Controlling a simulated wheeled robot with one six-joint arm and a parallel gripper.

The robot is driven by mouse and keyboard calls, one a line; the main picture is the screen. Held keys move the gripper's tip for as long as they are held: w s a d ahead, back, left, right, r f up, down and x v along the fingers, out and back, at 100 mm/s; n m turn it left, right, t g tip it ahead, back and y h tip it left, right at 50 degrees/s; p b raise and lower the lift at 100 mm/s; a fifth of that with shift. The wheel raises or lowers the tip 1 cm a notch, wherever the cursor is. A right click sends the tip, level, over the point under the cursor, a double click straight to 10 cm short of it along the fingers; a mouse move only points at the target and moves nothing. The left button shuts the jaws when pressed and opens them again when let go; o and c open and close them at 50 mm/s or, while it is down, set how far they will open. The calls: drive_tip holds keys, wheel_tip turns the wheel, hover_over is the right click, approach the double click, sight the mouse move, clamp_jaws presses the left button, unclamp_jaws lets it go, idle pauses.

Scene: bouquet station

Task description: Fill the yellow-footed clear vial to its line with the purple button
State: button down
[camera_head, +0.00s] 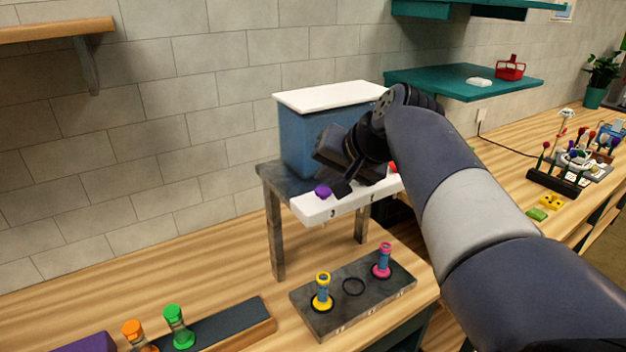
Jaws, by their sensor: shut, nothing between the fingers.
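The yellow-footed vial (322,291) stands upright in the left ring of a dark grey block (353,318), below the dispenser. It has a yellow top, and its middle looks blue; its fill line is too small to make out. The purple button (323,191) sits at the left end of the dispenser's white front bar (318,211). My gripper (341,189) is shut and empty, just right of the purple button. I cannot tell whether its tip touches the button or the bar. My gripper and arm hide the middle of the bar.
The blue dispenser tank (300,142) with a white lid stands on a grey-legged stand. A red button (393,167) shows partly behind my arm. A pink-footed vial (382,262) stands in the right ring; the middle ring is empty. Orange (135,335) and green (177,327) vials stand at lower left.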

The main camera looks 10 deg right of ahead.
sight(326, 193)
drive_tip(key=shift+r, duration=0.1)
wheel_tip(326, 193, up, 5)
drive_tip(key=p, duration=0.4)
drive_tip(key=shift+a, duration=0.1)
idle(1.6)
